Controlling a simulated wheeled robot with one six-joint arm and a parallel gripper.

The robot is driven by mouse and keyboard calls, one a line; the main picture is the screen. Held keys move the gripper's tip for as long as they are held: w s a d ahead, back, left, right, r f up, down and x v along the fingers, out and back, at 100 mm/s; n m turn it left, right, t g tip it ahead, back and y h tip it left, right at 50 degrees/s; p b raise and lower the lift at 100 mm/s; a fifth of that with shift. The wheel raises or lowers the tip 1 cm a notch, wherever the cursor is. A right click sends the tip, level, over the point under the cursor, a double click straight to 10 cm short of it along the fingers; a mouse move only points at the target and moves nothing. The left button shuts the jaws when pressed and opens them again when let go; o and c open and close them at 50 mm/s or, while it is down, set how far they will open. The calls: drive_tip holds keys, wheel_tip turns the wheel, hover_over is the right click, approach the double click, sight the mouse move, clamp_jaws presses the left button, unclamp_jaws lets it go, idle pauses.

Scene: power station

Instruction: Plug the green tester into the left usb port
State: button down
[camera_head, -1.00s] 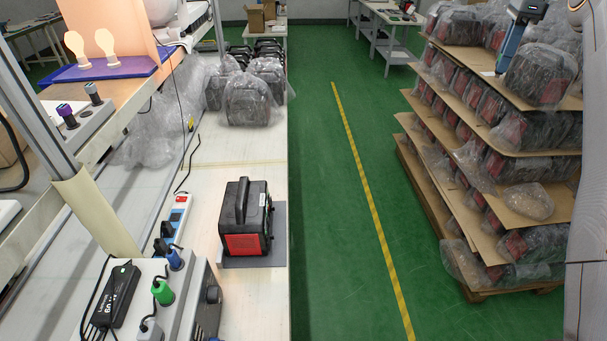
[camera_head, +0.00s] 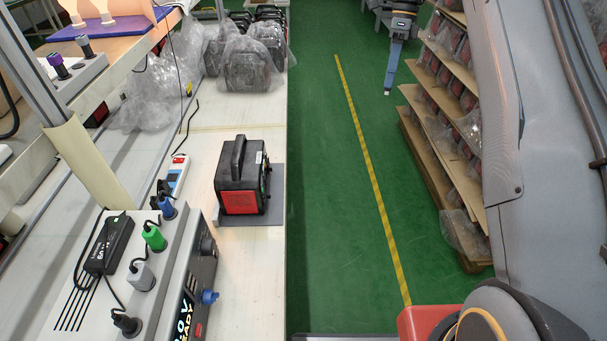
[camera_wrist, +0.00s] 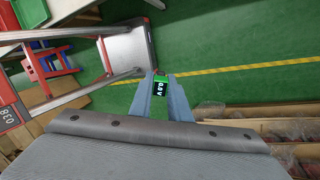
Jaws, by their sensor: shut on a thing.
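My gripper (camera_wrist: 160,98) is shut on the green tester (camera_wrist: 160,79) in the wrist view. The tester has a small dark display with light digits and sits between the two blue-grey fingertips. In the head view my gripper (camera_head: 388,92) points down over the green floor at the top right, well apart from the bench; the tester cannot be made out there. A black power station with a red panel (camera_head: 242,178) stands on a grey mat on the bench. No usb port can be made out in either view.
A grey box (camera_head: 180,275) with green, grey, blue and black plugs is at front left. A power strip (camera_head: 178,175) lies behind it. Bagged units (camera_head: 252,65) stand farther back. Loaded shelves (camera_head: 440,140) line the right. A ladder (camera_wrist: 90,32) shows in the wrist view.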

drive_tip(key=s+a+f+m+t+y+b, duration=0.1)
drive_tip(key=s+a+f+m+y+b, duration=0.45)
drive_tip(key=a+f, duration=0.35)
drive_tip(key=s+a+f+m+t+y+b, duration=0.1)
drive_tip(key=s+a+f+m+y+b, duration=0.45)
drive_tip(key=f, duration=0.55)
drive_tip(key=s+a+f+m+t+y+b, duration=0.1)
drive_tip(key=s+a+f+m+y+b, duration=0.2)
drive_tip(key=s+a+f+y, duration=0.5)
drive_tip(key=w+a+f+h, duration=0.2)
drive_tip(key=w+a, duration=0.1)
drive_tip(key=a, duration=0.3)
drive_tip(key=shift+a+f, duration=0.25)
drive_tip(key=shift+a, duration=0.15)
drive_tip(key=shift+s+a, duration=0.15)
drive_tip(key=shift+a, duration=0.75)
drive_tip(key=c, duration=1.6)
unclamp_jaws()
drive_tip(key=d, duration=0.2)
drive_tip(key=d+b, duration=0.1)
drive_tip(key=d, duration=0.4)
drive_tip(key=shift+w+d, duration=0.25)
drive_tip(key=shift+d, duration=0.15)
drive_tip(key=shift+n, duration=0.3)
